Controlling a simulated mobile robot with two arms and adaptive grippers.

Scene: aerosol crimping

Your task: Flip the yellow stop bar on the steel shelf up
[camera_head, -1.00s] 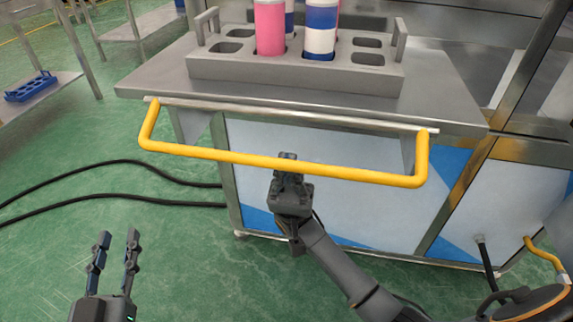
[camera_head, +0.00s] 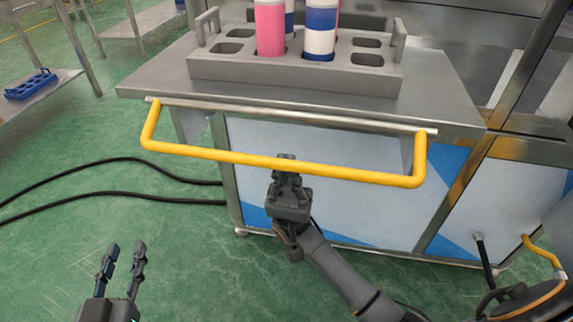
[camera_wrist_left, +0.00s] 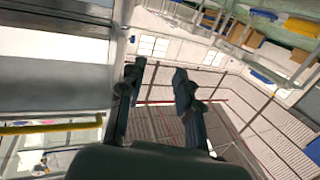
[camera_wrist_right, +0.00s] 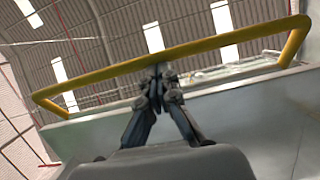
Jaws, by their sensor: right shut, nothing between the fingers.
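The yellow stop bar (camera_head: 235,157) is a U-shaped tube hinged on a steel rod along the front edge of the steel shelf (camera_head: 440,90). It hangs out in front of and below the shelf top. My right gripper (camera_head: 287,160) is shut and empty, with its fingertips at the middle of the bar from below. In the right wrist view the bar (camera_wrist_right: 220,40) crosses just beyond the shut fingertips (camera_wrist_right: 160,72); I cannot tell whether they touch. My left gripper (camera_head: 127,247) is open and empty, low at the left, away from the bar. It also shows in the left wrist view (camera_wrist_left: 158,75).
A grey rack (camera_head: 290,78) on the shelf holds pink and blue-white cans (camera_head: 320,28). A side table at the left carries a blue rack (camera_head: 30,84). Black cables (camera_head: 130,160) lie on the green floor. A cabinet stands below the shelf.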

